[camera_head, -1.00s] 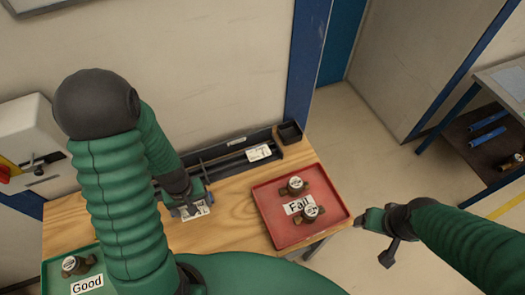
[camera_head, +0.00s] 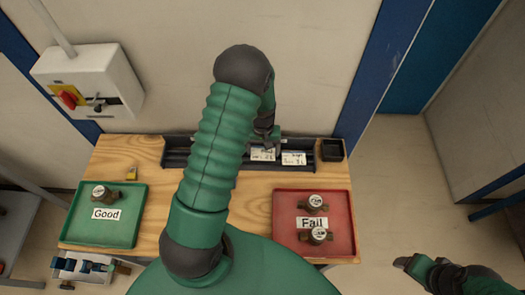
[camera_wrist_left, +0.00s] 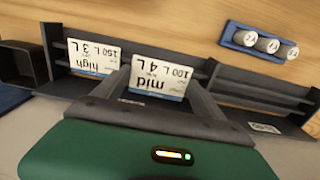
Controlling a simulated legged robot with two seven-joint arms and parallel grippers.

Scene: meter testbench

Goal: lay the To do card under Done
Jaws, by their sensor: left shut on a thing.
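My left gripper (camera_head: 264,141) is over the right part of a long dark rack (camera_head: 177,158) at the table's back edge. It is shut on a white card (camera_head: 262,154), which reads "mid 100 L 4" in the left wrist view (camera_wrist_left: 162,80). The card stands between the two fingers, at the rack; whether it rests there I cannot tell. A second white card (camera_head: 293,158), reading "high 150 L 3" in the wrist view (camera_wrist_left: 92,57), stands just right of it in the head view. No To do or Done label is readable. My right gripper (camera_head: 403,263) is off the table at right, its jaws unclear.
A green Good tray (camera_head: 130,233) with a meter (camera_head: 103,194) stands left, a red Fail tray (camera_head: 285,246) with two meters right. A small black box (camera_head: 332,150) adjoins the rack's right end. The wrist view shows a blue holder (camera_wrist_left: 238,37) with white-capped pieces.

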